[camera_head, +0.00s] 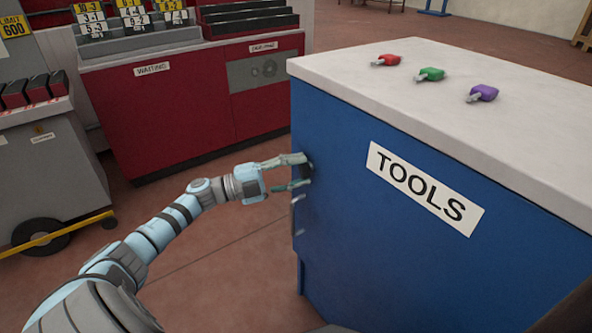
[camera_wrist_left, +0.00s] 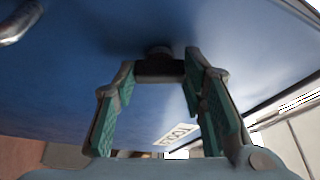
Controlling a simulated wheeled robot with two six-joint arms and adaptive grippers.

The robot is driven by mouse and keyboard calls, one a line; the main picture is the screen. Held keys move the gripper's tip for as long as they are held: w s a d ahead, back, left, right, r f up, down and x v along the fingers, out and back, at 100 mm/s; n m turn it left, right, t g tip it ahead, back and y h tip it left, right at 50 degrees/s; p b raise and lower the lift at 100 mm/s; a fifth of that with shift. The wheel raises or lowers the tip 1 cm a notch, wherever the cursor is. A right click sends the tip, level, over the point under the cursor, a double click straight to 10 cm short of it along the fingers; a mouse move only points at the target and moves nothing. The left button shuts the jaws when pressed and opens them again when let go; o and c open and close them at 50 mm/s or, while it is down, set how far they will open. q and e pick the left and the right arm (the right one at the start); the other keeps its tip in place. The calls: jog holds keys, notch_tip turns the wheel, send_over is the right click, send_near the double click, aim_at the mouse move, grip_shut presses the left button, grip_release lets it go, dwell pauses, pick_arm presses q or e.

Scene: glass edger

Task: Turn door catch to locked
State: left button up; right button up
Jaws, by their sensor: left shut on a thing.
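The door catch is a dark bar (camera_wrist_left: 160,68) on a round base against the blue cabinet face in the left wrist view. In the head view the catch (camera_head: 309,168) is a small dark shape on the cabinet's left side, mostly hidden by my fingers. My left gripper (camera_head: 305,172) is shut on it, one finger above and one below. In the left wrist view the green-padded fingers of my left gripper (camera_wrist_left: 161,82) have the bar between their tips. I cannot tell any lock marking. My right gripper is not in view.
The blue tool cabinet (camera_head: 335,240) has a white top (camera_head: 400,85) with red (camera_head: 388,60), green (camera_head: 431,74) and purple (camera_head: 484,93) tools. A silver handle (camera_head: 297,215) sits below the catch. A red cabinet (camera_head: 170,110) stands behind; a grey cart (camera_head: 50,160) stands left.

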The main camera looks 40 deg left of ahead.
pick_arm(q)
jog(key=m+g+p, duration=0.1)
jog(key=m, duration=0.2)
jog(key=shift+r+m+y, duration=0.1)
jog(key=shift+m+y, duration=0.2)
jog(key=shift+m, duration=0.1)
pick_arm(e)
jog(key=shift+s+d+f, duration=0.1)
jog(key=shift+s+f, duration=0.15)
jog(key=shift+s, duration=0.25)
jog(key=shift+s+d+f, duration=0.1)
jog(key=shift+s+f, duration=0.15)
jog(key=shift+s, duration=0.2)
pick_arm(q)
jog(key=o, duration=1.2)
jog(key=shift+c, duration=0.2)
jog(key=v, duration=1.2)
